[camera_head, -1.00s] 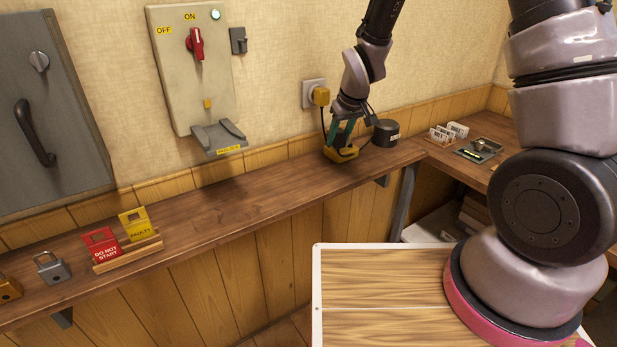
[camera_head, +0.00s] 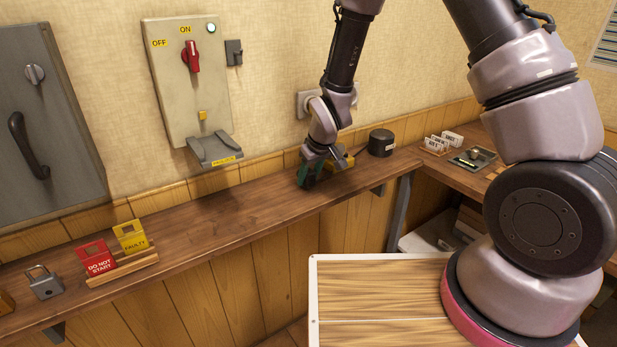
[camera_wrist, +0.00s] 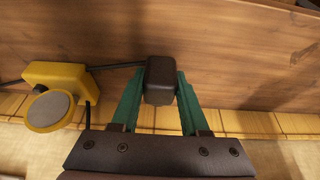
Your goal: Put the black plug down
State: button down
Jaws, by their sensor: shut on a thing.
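The black plug (camera_wrist: 161,80) sits between the two green fingers of my gripper (camera_wrist: 160,88) in the wrist view, and the fingers are shut on it. A dark cable runs from it to a yellow device (camera_wrist: 58,78) with a round grey face. In the head view my gripper (camera_head: 307,180) points down, low over the wooden wall shelf (camera_head: 230,212). The yellow device (camera_head: 343,160) is just right of it, partly hidden by the gripper. The plug is hard to make out there, and I cannot tell whether it touches the shelf.
A black round can (camera_head: 381,142) stands right of the yellow device. The red tag (camera_head: 96,261) and yellow tag (camera_head: 131,237) stand in a wooden holder, with a grey padlock (camera_head: 44,283) left of it. A switch panel (camera_head: 186,85) hangs above. The shelf left of my gripper is clear.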

jog(key=shift+f, duration=0.2)
jog(key=shift+f, duration=0.5)
jog(key=shift+c, duration=2.1)
grip_release()
